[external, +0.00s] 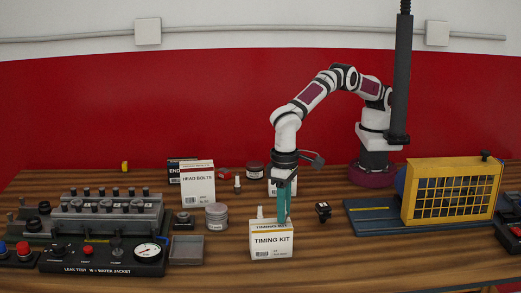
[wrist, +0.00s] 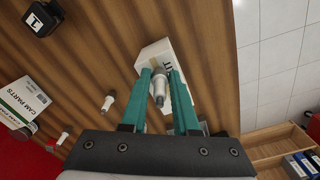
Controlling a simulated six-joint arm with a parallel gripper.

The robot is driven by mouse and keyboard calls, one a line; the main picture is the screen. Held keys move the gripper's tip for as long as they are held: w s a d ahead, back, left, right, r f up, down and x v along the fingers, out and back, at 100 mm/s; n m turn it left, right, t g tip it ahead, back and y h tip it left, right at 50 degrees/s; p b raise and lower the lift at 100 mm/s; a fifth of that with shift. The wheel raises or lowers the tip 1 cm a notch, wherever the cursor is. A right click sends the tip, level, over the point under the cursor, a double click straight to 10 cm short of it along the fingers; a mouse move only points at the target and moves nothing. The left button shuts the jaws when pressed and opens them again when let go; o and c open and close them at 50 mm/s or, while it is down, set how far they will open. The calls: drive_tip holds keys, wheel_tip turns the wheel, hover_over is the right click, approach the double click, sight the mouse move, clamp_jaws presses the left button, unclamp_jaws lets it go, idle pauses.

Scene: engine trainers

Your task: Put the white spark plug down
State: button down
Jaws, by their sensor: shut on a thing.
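My gripper (wrist: 162,80) has teal fingers and is shut on the white spark plug (wrist: 159,88), which shows between the fingertips in the wrist view. In the external view my gripper (external: 283,218) points down at the white TIMING KIT box (external: 270,244). A small white upright piece (external: 260,212) shows just left of the fingers, above that box; I cannot tell if it is the held plug. In the wrist view the box (wrist: 154,54) lies beyond the fingertips. I cannot tell whether the plug touches it.
Other pale plugs (wrist: 108,101) and (wrist: 63,137) stand on the table, with a CAM PARTS box (wrist: 28,103). A black block (external: 322,211) is right of the box. A jar (external: 216,216) and grey tray (external: 186,249) are left. Bare wood lies in front.

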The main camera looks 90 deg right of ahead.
drive_tip(key=shift+f, duration=0.1)
drive_tip(key=c, duration=0.7)
unclamp_jaws()
drive_tip(key=shift+o, duration=0.2)
